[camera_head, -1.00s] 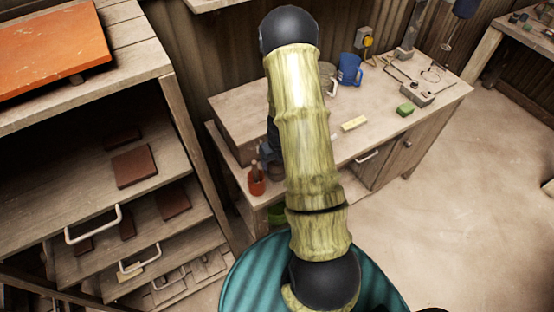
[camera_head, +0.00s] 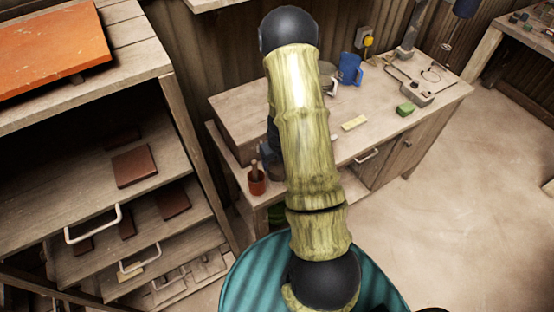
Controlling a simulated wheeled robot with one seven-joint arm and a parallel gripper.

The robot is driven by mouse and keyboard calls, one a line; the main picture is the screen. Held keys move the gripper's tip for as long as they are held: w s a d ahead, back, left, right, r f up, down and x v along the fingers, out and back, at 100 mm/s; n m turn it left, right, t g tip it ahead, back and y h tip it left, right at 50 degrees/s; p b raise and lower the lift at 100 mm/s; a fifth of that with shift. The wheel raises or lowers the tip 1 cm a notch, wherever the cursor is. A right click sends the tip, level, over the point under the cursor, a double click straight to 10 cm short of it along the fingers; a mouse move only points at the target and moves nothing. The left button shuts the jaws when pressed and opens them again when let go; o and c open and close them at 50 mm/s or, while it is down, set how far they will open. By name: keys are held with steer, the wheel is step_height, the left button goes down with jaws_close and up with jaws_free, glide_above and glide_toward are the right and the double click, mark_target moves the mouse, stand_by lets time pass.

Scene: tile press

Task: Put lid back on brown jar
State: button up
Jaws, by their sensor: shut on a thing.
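The small reddish-brown jar (camera_head: 257,187) stands on the low left ledge of the workbench, left of my arm. A narrow brown piece (camera_head: 254,170), which looks like the lid's knob, rises at the jar's mouth. I cannot tell whether the lid is seated or just above the rim. My gripper (camera_head: 266,156) shows only as a dark shape beside and above the jar, mostly hidden behind my arm. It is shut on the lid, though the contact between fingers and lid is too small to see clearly.
A wooden rack (camera_head: 75,160) with open drawers stands close on the left. The floor at right is clear.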

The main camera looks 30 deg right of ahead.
steer(key=shift+f, duration=0.1)
stand_by(0.7)
steer(key=o, duration=1.2)
steer(key=shift+r+p, duration=3.35)
steer(key=shift+r, duration=0.2)
jaws_close()
steer(key=shift+f+b, duration=1.85)
steer(key=shift+f, duration=0.25)
